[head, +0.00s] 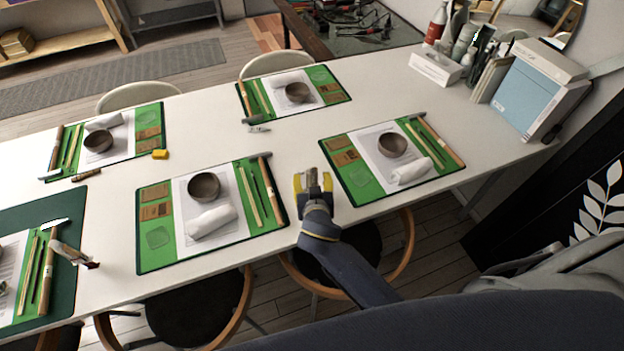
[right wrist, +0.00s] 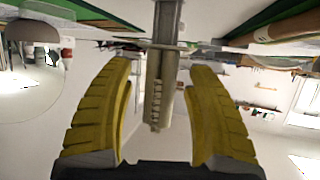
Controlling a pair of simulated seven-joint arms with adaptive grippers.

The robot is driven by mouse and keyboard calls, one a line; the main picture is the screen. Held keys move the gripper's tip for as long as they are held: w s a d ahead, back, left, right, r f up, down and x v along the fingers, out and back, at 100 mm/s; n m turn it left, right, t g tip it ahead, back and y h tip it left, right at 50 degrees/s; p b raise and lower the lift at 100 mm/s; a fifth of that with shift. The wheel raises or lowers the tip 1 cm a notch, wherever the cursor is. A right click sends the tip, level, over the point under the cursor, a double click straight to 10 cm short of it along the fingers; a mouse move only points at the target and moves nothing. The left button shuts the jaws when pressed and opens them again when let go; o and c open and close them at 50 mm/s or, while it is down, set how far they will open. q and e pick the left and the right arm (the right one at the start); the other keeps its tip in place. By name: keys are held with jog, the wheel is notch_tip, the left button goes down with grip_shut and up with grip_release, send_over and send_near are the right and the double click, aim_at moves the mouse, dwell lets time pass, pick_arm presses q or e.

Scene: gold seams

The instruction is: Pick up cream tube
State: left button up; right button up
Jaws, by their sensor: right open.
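My right gripper (head: 312,182) has yellow fingers and is over the white table, between the two front green mats. It is open. In the right wrist view, its fingers (right wrist: 160,95) stand apart on both sides of a long grey-beige piece (right wrist: 158,90) with a ridged edge. This piece looks like the cream tube, but I cannot be sure. Gaps show between it and both fingers. In the head view only small pale and brownish bits show between the fingertips. My left gripper is not in view.
The front middle mat (head: 160,250) and the front right mat (head: 362,190) hold bowls, rolled cloths and sticks. A white tissue box (head: 436,68) stands at the back right.

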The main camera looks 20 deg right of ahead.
aim_at(312, 168)
jog(key=shift+c, duration=0.5)
grip_shut()
jog(key=shift+r, duration=0.1)
notch_tip(312, 168, up, 10)
jog(key=shift+f, duration=0.1)
dwell(0.4)
dwell(0.5)
